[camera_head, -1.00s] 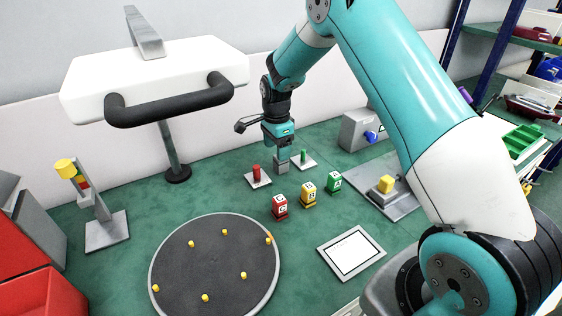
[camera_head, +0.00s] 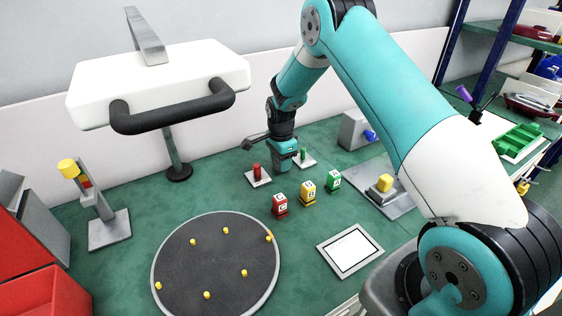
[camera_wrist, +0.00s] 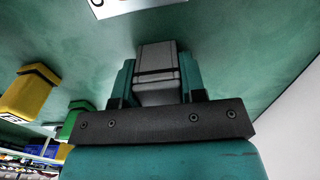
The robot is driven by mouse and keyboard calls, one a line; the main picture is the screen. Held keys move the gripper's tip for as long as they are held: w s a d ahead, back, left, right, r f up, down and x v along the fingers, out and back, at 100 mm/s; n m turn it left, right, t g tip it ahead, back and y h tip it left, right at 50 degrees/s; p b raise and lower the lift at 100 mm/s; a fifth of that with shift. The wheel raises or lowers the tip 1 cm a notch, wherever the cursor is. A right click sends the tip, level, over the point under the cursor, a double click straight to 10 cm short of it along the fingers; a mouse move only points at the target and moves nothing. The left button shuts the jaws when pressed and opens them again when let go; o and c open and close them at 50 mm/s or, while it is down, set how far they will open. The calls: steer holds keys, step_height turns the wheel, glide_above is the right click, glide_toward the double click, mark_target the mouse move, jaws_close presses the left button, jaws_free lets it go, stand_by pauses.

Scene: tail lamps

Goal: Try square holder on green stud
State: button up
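The square holder is a grey block (camera_wrist: 158,62) between the teal fingers of my gripper (camera_wrist: 156,75) in the wrist view. The fingers lie close along both its sides; I cannot tell if they press on it. In the head view my gripper (camera_head: 284,165) points down, low over the table, and hides most or all of the holder. The green stud (camera_head: 303,154) stands upright on a small white plate just right of and behind my gripper. A red stud (camera_head: 257,170) stands on another white plate to its left.
Red (camera_head: 280,206), yellow (camera_head: 308,194) and green (camera_head: 333,182) lettered blocks stand in front. A dark round disc (camera_head: 215,265) with yellow pegs and a white framed panel (camera_head: 350,250) lie nearer. A grey box (camera_head: 354,130) stands at the right.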

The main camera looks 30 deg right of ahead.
steer(key=shift+r, duration=0.1)
step_height(320, 180, up, 20)
steer(key=b, duration=0.1)
stand_by(0.5)
stand_by(0.4)
